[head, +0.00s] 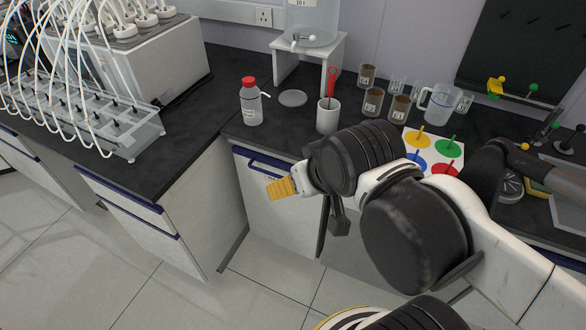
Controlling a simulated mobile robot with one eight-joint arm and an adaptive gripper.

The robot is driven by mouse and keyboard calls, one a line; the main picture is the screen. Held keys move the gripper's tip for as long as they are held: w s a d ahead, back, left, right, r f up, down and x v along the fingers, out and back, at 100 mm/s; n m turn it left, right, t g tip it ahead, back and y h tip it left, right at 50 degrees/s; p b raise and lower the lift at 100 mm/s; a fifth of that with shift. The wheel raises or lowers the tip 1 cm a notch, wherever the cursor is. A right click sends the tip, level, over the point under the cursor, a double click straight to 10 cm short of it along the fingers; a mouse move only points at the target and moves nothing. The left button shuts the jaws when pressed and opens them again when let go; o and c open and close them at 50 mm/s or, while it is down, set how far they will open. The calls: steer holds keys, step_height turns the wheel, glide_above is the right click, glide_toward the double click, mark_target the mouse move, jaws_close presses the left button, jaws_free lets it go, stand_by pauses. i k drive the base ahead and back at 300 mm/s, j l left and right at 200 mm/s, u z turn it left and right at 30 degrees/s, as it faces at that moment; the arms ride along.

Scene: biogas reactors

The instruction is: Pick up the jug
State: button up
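The jug (439,104) is a clear, see-through vessel with a handle on its left side. It stands upright on the dark bench at the right, behind a white card with coloured discs. My gripper (284,187) shows a yellow ribbed fingertip in front of the bench's front edge, to the left of the jug and well apart from it. The other finger cannot be made out, and nothing is seen held.
Several brown-filled beakers (373,102) and clear beakers stand just left of the jug. A white cup (328,116) with a red tool and a red-capped bottle (251,104) stand further left. The coloured-disc card (434,150) lies in front. Coloured valves (496,87) are at the right.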

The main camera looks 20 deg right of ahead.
mark_target(445, 97)
steer(key=z, duration=1.65)
